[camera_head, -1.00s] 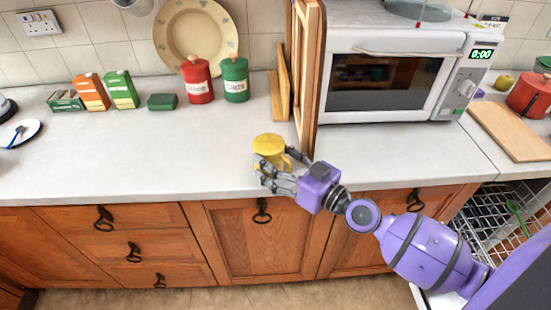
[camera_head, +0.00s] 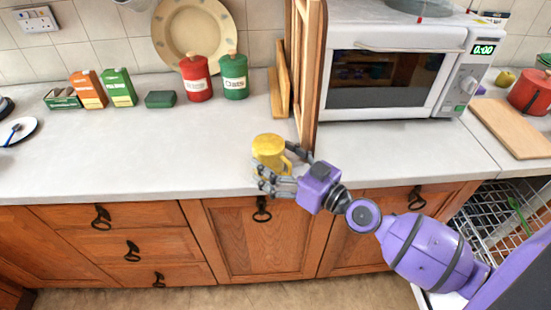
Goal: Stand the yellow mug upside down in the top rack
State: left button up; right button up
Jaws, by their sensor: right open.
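The yellow mug (camera_head: 269,151) stands on the worktop near its front edge, left of the wooden-framed panel. It looks closed on top, so it seems to stand with its base up; its handle is on its right side. My right gripper (camera_head: 276,168) is open at the mug's right and front, its fingers spread around the handle side. I cannot tell whether the fingers touch the mug. The wire rack (camera_head: 485,212) of the open dishwasher shows at the right, partly hidden behind my right arm. My left gripper is not in view.
The wooden-framed panel (camera_head: 305,75) stands upright just behind my gripper. A microwave (camera_head: 390,70) is to its right. A red canister (camera_head: 196,79) and a green canister (camera_head: 234,77) stand at the back. The worktop (camera_head: 130,160) left of the mug is clear.

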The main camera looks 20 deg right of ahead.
jog(key=shift+f, duration=0.1)
jog(key=shift+s+d+f, duration=0.1)
jog(key=shift+s+d, duration=0.35)
jog(key=shift+s, duration=0.15)
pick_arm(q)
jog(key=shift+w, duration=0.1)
pick_arm(e)
jog(key=v, duration=1)
jog(key=shift+s, duration=0.35)
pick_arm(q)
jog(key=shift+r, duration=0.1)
